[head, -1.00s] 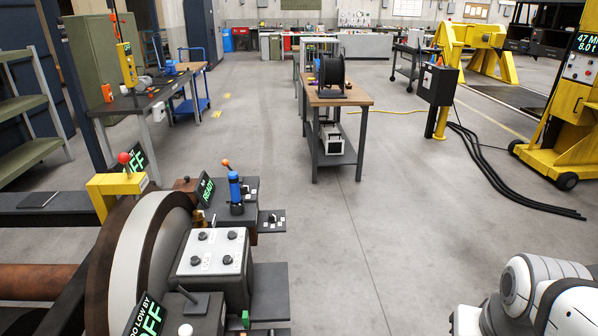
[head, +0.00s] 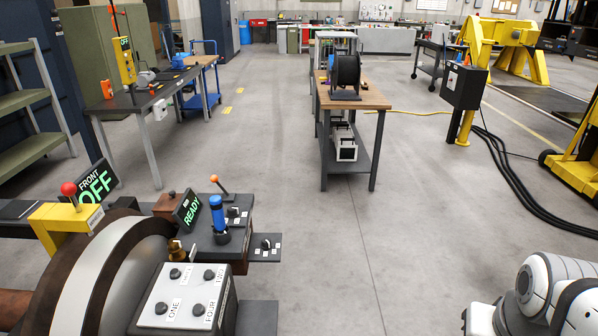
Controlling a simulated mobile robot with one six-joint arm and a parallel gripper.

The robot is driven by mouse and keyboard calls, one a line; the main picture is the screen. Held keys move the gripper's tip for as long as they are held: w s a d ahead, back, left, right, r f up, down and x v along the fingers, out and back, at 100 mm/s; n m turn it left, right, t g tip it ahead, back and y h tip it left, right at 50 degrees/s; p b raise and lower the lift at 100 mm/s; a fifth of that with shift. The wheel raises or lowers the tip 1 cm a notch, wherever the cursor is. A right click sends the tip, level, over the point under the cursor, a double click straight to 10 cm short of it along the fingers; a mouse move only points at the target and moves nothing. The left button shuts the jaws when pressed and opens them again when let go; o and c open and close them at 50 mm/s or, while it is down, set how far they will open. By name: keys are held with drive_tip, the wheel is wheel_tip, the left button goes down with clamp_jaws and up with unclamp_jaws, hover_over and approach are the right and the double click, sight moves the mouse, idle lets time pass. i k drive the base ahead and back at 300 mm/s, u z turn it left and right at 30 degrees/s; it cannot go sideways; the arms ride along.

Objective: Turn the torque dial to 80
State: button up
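No dial here reads clearly as the torque dial, and no 80 mark is legible. A small plate with a black knob (head: 265,244) juts from the right side of the dark bench (head: 228,256) at lower left. A blue cylindrical tool (head: 217,212) stands upright in a black holder on that bench, beside a READY display (head: 187,209). Nearer, a light panel (head: 181,296) carries several black knobs with labels such as ONE and FOUR. White and black links of my arm show at lower right; my gripper is not in view, apart from all these things.
A brown wheel with a pale rim (head: 124,264) and a yellow bracket (head: 66,218) fill the lower left. A wood-topped table (head: 372,97) stands ahead. A black box on a yellow post (head: 463,88) and dark cables lie right. The middle floor is clear.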

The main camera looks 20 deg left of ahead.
sight(233, 212)
drive_tip(key=z, duration=0.05)
drive_tip(key=i, duration=2.25)
drive_tip(key=u, duration=3.1)
drive_tip(key=i, duration=1)
drive_tip(key=z, duration=0.1)
